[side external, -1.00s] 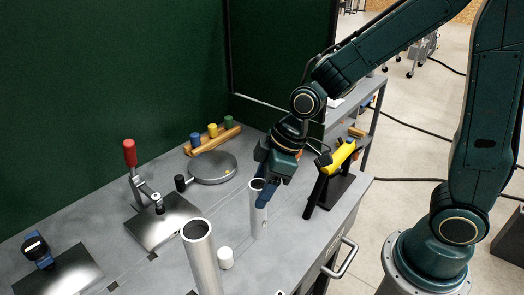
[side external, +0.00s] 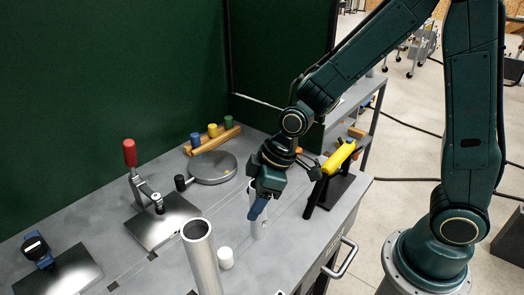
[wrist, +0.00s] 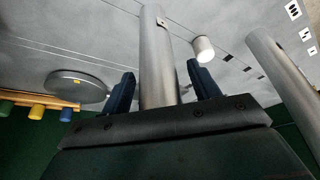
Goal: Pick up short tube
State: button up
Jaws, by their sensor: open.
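A grey metal tube (side external: 260,230) stands upright on the bench beneath my gripper and looks like the shorter of two tubes. My gripper (side external: 259,208) is open at its upper part and hides some of it. In the wrist view, this tube (wrist: 158,55) stands between the two open fingers (wrist: 160,92), with a visible gap to the right finger and a smaller one to the left. I cannot tell whether either finger touches it.
A second tube (side external: 203,262) stands front left, near a small white cylinder (side external: 226,258). A round grey plate (side external: 213,167) and a wooden rack with coloured pegs (side external: 215,141) lie behind. A yellow-topped tool on a black stand (side external: 339,158) is to the right. A red-handled clamp (side external: 130,155) stands left.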

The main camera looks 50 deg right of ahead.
jog(key=c, duration=1.1)
jog(key=shift+c, duration=0.2)
jog(key=shift+r, duration=0.15)
notch_tip(320, 180, up, 20)
dwell(0.4)
